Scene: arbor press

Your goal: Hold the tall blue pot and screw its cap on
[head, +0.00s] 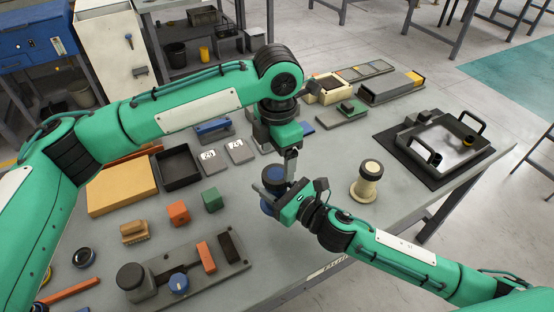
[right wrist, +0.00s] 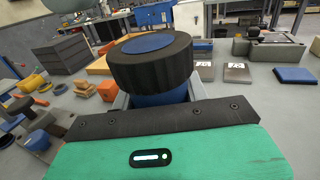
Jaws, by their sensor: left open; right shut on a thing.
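The tall blue pot (right wrist: 160,98) is held upright in my right gripper (head: 275,197), whose jaws are shut on its body; it is mostly hidden in the head view. A black ribbed cap with a blue disc on top (right wrist: 148,50) sits on the pot's mouth in the right wrist view. I cannot tell whether it is threaded on. The blue top also shows in the head view (head: 273,174). My left gripper (head: 290,168) is open, pointing down just beside and above the cap.
A cream spool-shaped piece (head: 368,181) stands right of my right gripper. A grey fixture plate (head: 215,277) with a blue knob (head: 178,283) lies at front left. Orange (head: 178,212) and green (head: 212,199) blocks are left. A black tray (head: 176,168) lies behind them.

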